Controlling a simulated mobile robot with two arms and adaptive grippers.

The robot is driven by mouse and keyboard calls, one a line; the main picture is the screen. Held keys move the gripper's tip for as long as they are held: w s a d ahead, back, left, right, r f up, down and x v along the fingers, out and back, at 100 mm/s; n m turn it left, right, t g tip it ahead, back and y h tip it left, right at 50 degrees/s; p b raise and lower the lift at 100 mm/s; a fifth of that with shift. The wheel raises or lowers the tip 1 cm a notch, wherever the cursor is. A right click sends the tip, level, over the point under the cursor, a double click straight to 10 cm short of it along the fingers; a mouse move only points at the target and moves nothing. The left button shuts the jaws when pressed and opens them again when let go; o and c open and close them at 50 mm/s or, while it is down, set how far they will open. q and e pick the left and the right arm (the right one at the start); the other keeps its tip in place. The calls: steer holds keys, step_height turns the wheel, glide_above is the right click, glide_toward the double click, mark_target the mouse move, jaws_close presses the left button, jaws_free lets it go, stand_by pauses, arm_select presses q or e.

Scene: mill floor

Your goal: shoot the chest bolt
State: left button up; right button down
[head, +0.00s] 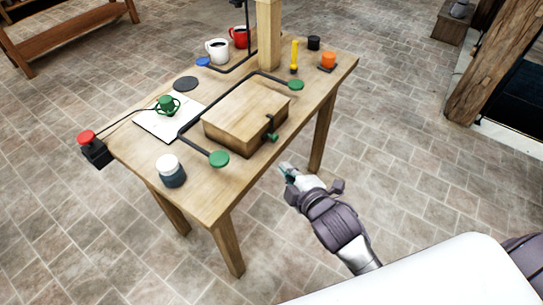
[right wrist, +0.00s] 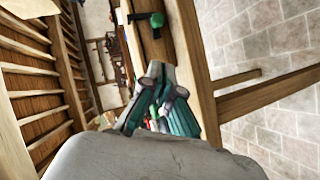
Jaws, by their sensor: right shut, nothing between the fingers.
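The chest (head: 245,112) is a closed wooden box on the wooden table. On its front right face is a dark bolt (head: 269,120) with a green knob (head: 272,137). In the right wrist view the dark bolt (right wrist: 139,16) and the green knob (right wrist: 157,20) show just beyond my fingertips. My right gripper (head: 287,171) is shut and empty, in front of the table's near edge, below and apart from the knob. My left gripper is not in view.
The table (head: 215,196) also bears a black bent bar with green ends (head: 219,159), a dark jar with white lid (head: 171,171), a paper (head: 155,126), mugs (head: 217,50) and a wooden post (head: 268,35). A red button box (head: 94,149) is at its left corner. Floor to the right is clear.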

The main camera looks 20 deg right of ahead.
steer(key=r, duration=0.2)
glide_toward(273, 137)
steer(key=w+a, duration=0.2)
steer(key=a, duration=0.2)
steer(key=shift+w+d+f+p, duration=0.25)
steer(key=shift+w+d+f, duration=0.2)
steer(key=shift+w, duration=0.2)
steer(key=shift+w+d+f+p, duration=0.2)
steer(key=shift+w+d+f, duration=0.2)
steer(key=shift+w+f, duration=0.15)
steer(key=shift+w+d+f+p, duration=0.25)
steer(key=shift+w+d+f, duration=0.15)
steer(key=shift+w, duration=0.3)
steer(key=w+d, duration=0.2)
steer(key=d, duration=0.1)
steer(key=shift+w+d, duration=0.1)
steer(key=shift+w, duration=0.15)
